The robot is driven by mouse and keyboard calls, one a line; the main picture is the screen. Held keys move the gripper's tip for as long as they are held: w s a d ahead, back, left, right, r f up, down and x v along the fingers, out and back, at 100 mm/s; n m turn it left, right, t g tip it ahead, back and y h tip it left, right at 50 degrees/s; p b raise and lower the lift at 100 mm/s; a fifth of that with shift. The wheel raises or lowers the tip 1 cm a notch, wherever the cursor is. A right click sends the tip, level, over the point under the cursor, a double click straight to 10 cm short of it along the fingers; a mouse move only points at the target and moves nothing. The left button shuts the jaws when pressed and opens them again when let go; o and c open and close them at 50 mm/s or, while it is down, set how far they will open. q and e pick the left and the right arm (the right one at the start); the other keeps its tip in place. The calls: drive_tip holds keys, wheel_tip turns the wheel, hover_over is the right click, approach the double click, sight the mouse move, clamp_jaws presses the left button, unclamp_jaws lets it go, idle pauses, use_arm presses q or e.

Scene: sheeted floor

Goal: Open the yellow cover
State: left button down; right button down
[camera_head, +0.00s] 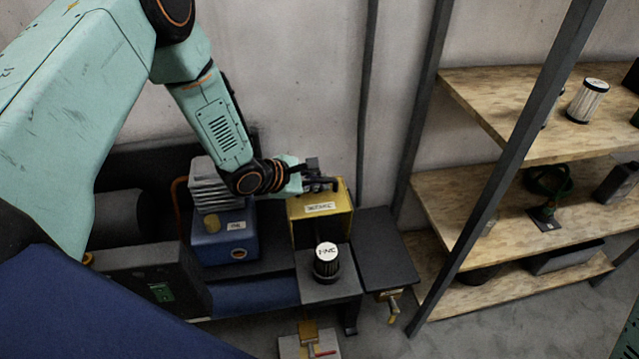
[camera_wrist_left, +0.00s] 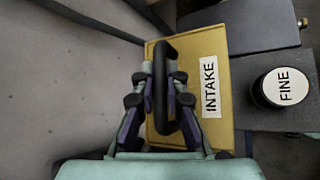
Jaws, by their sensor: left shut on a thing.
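The yellow cover (camera_head: 338,223) is a boxy lid with a white label on the dark machine, in the middle of the head view. In the left wrist view the cover (camera_wrist_left: 216,133) carries a label reading INTAKE. A black bar handle (camera_wrist_left: 165,50) stands on its top. My left gripper (camera_head: 310,181) comes in from the left at the cover's top. In the left wrist view its fingers (camera_wrist_left: 159,92) are shut on the black handle. The cover looks closed, though its seam is hidden. My right gripper is not in view.
A black filter (camera_head: 326,264) with a white top stands in front of the cover; its label reads FINE in the wrist view. A blue unit (camera_head: 222,247) sits left. A wooden shelf rack (camera_head: 475,205) stands right, with a dark post. The wall is close behind.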

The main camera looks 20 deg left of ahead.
use_arm(q)
drive_tip(key=shift+w+a+f+b, duration=0.25)
drive_tip(key=shift+w+a, duration=0.15)
drive_tip(key=shift+w, duration=0.2)
drive_tip(key=shift+w+a+f+b, duration=0.2)
drive_tip(key=shift+w+a, duration=0.2)
drive_tip(key=shift+w, duration=0.2)
drive_tip(key=shift+w+a, duration=0.1)
drive_tip(key=shift+w, duration=0.1)
drive_tip(key=shift+w+a+f, duration=0.1)
drive_tip(key=c, duration=1.4)
unclamp_jaws()
drive_tip(key=shift+o, duration=0.2)
drive_tip(key=v, duration=1.2)
